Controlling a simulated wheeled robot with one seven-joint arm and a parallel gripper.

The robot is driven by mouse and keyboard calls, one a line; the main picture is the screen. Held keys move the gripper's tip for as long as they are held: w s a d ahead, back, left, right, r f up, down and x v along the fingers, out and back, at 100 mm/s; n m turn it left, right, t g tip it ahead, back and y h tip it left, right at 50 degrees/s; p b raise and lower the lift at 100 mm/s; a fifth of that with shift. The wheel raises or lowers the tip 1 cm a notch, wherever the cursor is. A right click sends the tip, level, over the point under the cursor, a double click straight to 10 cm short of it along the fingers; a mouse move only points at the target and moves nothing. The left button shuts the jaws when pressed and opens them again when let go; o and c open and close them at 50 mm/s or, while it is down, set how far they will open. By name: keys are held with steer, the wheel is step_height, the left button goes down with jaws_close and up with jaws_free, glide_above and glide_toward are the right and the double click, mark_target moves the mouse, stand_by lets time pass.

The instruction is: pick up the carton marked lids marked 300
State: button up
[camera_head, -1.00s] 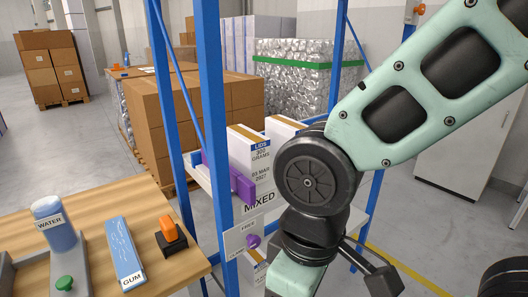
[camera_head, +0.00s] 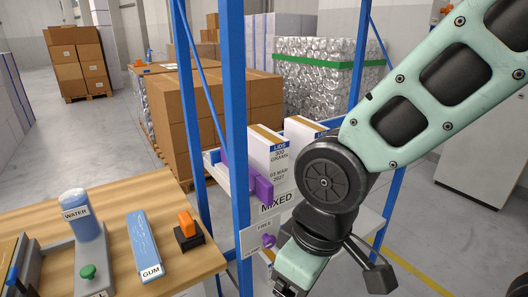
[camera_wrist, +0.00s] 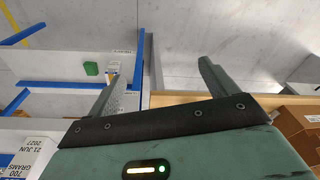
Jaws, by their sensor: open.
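A white carton (camera_head: 268,165) with a blue LIDS band stands on the blue-posted shelf in the head view. Its print appears to read 300 grams, 03 MAR 2027. A second white carton (camera_head: 300,128) with a LIDS band stands beside it on the right, largely hidden by my arm. My gripper (camera_wrist: 157,75) is open and empty in the wrist view, its fingers wide apart over grey floor and shelf edges. The LIDS 300 carton is not recognisable in the wrist view. A white carton (camera_wrist: 28,155) there reads 700 grams, 21 JUN 2027.
A purple bracket (camera_head: 262,188) sits at the shelf front above the MIXED label (camera_head: 277,203). A blue post (camera_head: 233,130) rises just left of the carton. A wooden table (camera_head: 110,225) with a water bottle (camera_head: 75,210) stands at left. Brown cartons (camera_wrist: 300,128) lie at right in the wrist view.

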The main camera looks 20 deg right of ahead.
steer(key=w+d+m+t+y+p, duration=0.15)
steer(key=w+t+p, duration=0.35)
steer(key=w, duration=1)
steer(key=w+d+r+m+t+y, duration=0.2)
steer(key=w+d+r+t, duration=0.3)
steer(key=w+d+t, duration=0.4)
steer(key=w+t, duration=0.2)
steer(key=shift+w+d+r+m+b, duration=0.15)
steer(key=shift+w+d+m+b, duration=0.15)
steer(key=shift+w+d+m, duration=0.1)
steer(key=shift+b, duration=1.15)
